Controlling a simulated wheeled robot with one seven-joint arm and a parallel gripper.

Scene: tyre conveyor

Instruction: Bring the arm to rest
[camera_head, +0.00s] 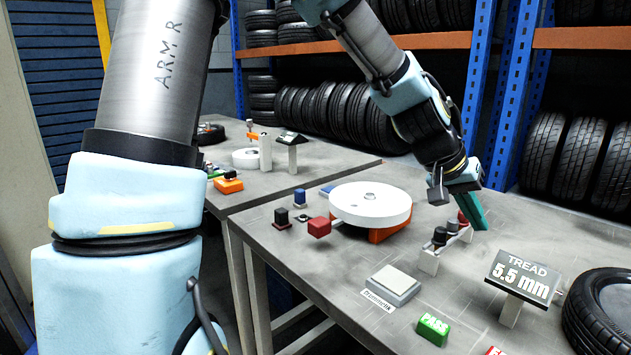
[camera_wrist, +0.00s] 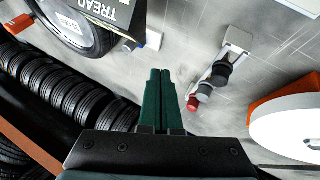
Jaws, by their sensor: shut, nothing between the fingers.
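My gripper (camera_head: 474,211) is above the right part of the near table (camera_head: 330,262), its green fingers pointing down. In the wrist view, the green fingers (camera_wrist: 161,82) lie side by side, shut and with nothing between them. The gripper is just right of a small white rack (camera_head: 432,257) holding dark-topped and red-topped pieces. The rack also shows in the wrist view (camera_wrist: 235,48), right of the fingers. My arm is bent, reaching down from the top of the head view.
A white turntable (camera_head: 368,205) is left of the gripper. A "TREAD 5.5 mm" sign (camera_head: 522,276) and a tyre (camera_head: 605,312) stand on the right. A grey pad (camera_head: 393,285) and a green PASS block (camera_head: 432,328) are nearer. Shelves of tyres (camera_head: 335,110) stand behind.

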